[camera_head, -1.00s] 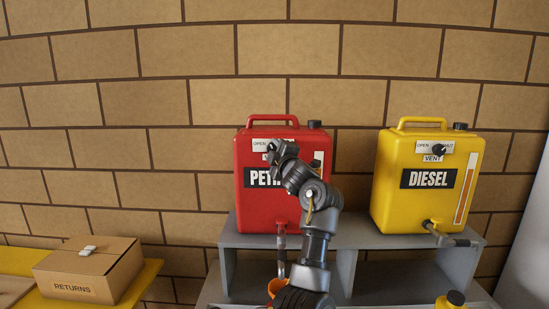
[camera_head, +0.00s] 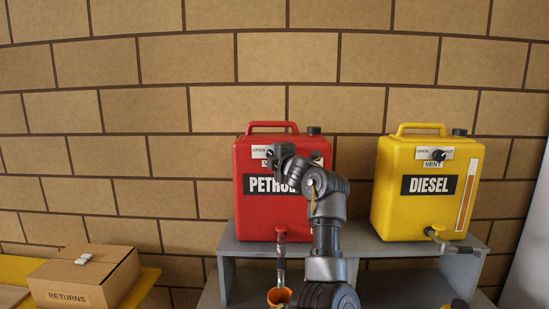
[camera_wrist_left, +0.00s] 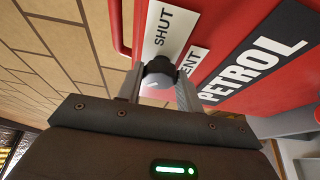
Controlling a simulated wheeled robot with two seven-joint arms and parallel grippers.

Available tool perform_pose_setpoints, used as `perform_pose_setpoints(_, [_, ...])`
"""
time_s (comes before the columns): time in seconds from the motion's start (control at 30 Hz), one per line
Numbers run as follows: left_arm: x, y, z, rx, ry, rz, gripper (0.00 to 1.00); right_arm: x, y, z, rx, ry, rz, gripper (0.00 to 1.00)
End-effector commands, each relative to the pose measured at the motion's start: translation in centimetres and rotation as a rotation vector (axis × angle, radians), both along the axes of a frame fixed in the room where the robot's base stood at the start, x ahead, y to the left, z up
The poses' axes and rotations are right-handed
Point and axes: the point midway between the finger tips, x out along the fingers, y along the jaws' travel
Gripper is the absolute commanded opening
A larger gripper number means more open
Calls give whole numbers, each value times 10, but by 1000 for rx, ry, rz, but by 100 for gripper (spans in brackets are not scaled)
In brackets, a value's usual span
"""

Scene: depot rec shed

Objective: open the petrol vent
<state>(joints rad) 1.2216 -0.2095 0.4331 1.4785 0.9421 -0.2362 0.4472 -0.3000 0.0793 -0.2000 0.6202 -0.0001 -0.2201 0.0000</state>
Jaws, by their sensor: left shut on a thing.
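The red petrol can (camera_head: 262,217) stands on a grey shelf, with a PETROL label and a white vent plate (camera_head: 260,153) near its top. OPEN reads at the plate's left end in the head view; SHUT reads on it in the left wrist view. My left gripper (camera_head: 278,156) is at this plate. In the left wrist view its two fingers (camera_wrist_left: 159,88) are shut on the dark round vent knob (camera_wrist_left: 157,68), one finger on each side. In the head view the gripper hides the knob, so its pointer direction cannot be told. My right gripper is not in view.
A yellow diesel can (camera_head: 403,220) with its own vent knob (camera_head: 438,155) stands to the right on the grey shelf (camera_head: 375,250). An orange cup (camera_head: 279,296) is below the petrol tap (camera_head: 281,236). A RETURNS box (camera_head: 110,283) sits at lower left. A brick wall is behind.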

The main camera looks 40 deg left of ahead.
Motion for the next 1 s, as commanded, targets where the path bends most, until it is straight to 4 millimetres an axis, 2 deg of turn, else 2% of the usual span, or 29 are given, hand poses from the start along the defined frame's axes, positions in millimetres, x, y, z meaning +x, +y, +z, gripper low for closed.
perform_pose_setpoints(0.13, [0,0,-2,-4,1,1,13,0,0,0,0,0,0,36])
perform_pose_setpoints(0.17, [0,0,-2,-4,1,1,38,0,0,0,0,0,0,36])
perform_pose_setpoints(0.3, [0,0,-1,-2,1,1,57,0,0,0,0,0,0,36])
perform_pose_setpoints(0.67, [-2,-4,-1,0,0,0,58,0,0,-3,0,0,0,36])
perform_pose_setpoints(0.77, [-8,-16,-3,-1,-3,-2,58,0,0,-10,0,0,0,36])
perform_pose_setpoints(1.0, [-32,-57,-4,-2,-5,-2,58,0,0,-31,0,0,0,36])
